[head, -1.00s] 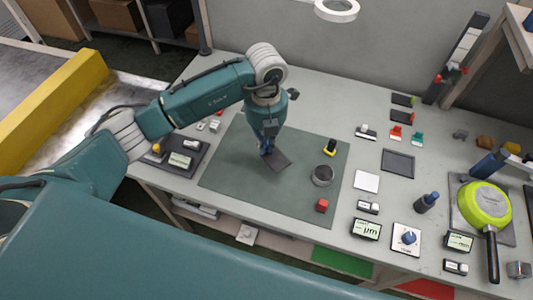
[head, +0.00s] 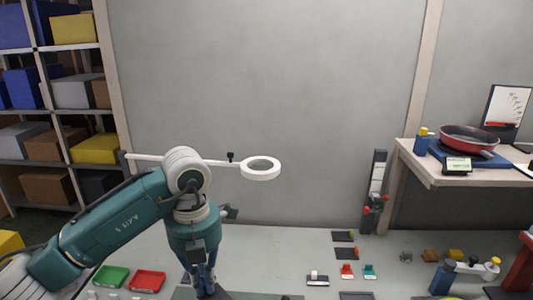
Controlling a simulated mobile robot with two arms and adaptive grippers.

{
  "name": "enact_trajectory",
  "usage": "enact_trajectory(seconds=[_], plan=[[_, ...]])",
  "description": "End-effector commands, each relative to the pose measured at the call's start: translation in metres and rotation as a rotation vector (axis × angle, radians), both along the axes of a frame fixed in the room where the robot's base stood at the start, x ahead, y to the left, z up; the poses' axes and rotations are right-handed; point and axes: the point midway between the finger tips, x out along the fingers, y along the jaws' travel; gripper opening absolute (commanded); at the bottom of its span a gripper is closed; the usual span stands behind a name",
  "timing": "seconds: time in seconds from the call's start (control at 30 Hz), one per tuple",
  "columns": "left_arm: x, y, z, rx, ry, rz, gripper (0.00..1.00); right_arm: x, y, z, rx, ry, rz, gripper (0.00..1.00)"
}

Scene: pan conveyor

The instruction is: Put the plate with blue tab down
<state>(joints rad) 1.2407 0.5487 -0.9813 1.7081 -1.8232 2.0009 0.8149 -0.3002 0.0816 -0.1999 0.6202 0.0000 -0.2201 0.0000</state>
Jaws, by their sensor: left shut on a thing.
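My left gripper (head: 205,289) points down at the bottom edge of the head view, over the workbench. It is shut on a thin dark plate (head: 222,295), which I take to be the plate with blue tab. Only a small part of this plate shows, because the lower picture edge cuts it off. Its tab cannot be told apart from the bluish fingers. Whether the plate touches the surface below is hidden. My right gripper is not in view.
A ring lamp (head: 261,169) on a white arm hangs behind my left wrist. Green (head: 109,277) and red (head: 147,280) trays lie left. The bench (head: 290,250) is clear behind the gripper.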

Motion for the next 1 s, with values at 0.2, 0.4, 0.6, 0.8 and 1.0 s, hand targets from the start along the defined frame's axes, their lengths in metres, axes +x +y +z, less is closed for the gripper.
enact_trajectory(seconds=[0.2,0.4,0.6,0.8,1.0], plan=[[-0.016,0.008,-0.002,0.009,-0.017,-0.474,0.00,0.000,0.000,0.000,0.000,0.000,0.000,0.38],[-0.035,0.015,-0.006,0.021,-0.024,-0.970,0.00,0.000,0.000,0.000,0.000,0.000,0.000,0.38],[-0.056,0.021,-0.010,0.032,-0.021,-1.467,0.00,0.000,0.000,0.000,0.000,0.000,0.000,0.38],[-0.081,0.027,-0.016,0.037,-0.013,-1.962,0.00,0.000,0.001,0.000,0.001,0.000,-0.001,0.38],[-0.106,0.033,-0.021,0.030,-0.002,-2.440,0.00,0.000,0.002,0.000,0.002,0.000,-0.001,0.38]])
